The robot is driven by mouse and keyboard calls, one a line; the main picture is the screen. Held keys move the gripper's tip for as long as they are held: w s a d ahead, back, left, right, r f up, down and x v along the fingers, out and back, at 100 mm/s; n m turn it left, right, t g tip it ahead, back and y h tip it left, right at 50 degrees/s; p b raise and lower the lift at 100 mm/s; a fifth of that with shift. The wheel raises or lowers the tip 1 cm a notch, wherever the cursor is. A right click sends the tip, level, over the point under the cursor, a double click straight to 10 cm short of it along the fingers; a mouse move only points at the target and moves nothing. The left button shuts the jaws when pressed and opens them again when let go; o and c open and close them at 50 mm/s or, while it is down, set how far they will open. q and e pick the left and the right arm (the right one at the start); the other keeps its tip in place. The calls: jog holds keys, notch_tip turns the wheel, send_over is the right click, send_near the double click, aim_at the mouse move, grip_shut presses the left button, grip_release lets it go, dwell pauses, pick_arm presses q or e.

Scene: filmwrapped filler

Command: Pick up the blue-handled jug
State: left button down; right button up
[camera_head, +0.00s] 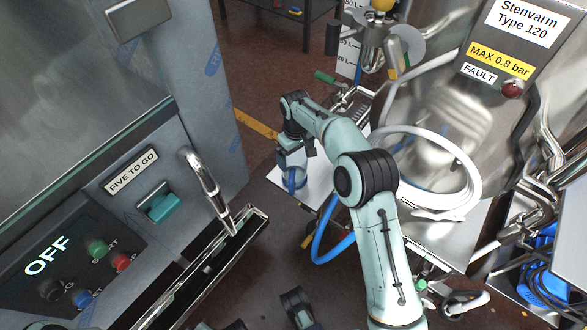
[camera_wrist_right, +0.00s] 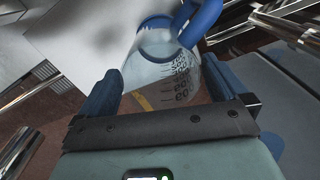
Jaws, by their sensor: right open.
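The jug (camera_wrist_right: 160,75) is clear with dark measuring marks and a blue handle (camera_wrist_right: 205,20). In the right wrist view its body is between the two blue fingers of my open right gripper (camera_wrist_right: 163,82), with the handle beyond, at the upper right. I cannot tell whether either finger touches it. In the head view the jug (camera_head: 299,178) shows just below my right gripper (camera_head: 296,151), by a pale metal surface, partly covered by the gripper. My left gripper does not show clearly; only bits of my own body are at the bottom edge.
A pale metal surface (camera_head: 275,178) lies around the jug. A blue hose (camera_head: 330,240) hangs below it. A coiled white hose (camera_head: 470,170) and a steel tank (camera_head: 425,115) are right of my arm. A cabinet with an OFF panel (camera_head: 60,270) and a steel trough (camera_head: 205,270) stand left.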

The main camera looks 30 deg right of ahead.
jog(key=shift+f, duration=0.45)
notch_tip(320, 180, down, 5)
jog(key=shift+b, duration=0.65)
jog(key=shift+r, duration=0.1)
jog(key=c, duration=0.7)
